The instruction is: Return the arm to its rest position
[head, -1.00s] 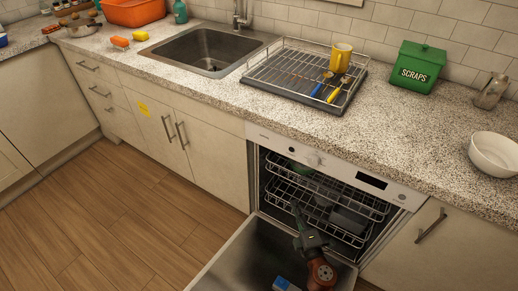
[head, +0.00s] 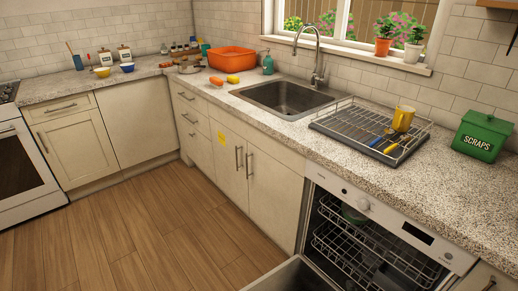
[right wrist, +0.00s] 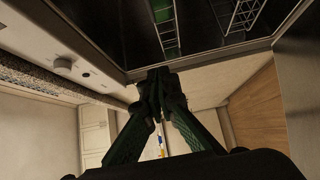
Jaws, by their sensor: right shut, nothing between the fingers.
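My right gripper (right wrist: 160,82) shows in the right wrist view. Its dark green fingers are closed together at the tips, and nothing is held between them. The open dishwasher, with wire racks (right wrist: 165,28), fills the top of that view beyond the fingertips. Its panel with a round knob (right wrist: 64,65) is at the left. In the head view neither gripper shows. The dishwasher (head: 372,235) stands open there, its racks visible and its lowered door (head: 272,276) at the bottom edge.
The counter (head: 275,130) carries a dish rack (head: 335,128) with a yellow mug (head: 403,118), a sink (head: 285,97), an orange tub (head: 232,60) and a green scraps bin (head: 483,135). The wooden floor (head: 130,235) at the left is clear.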

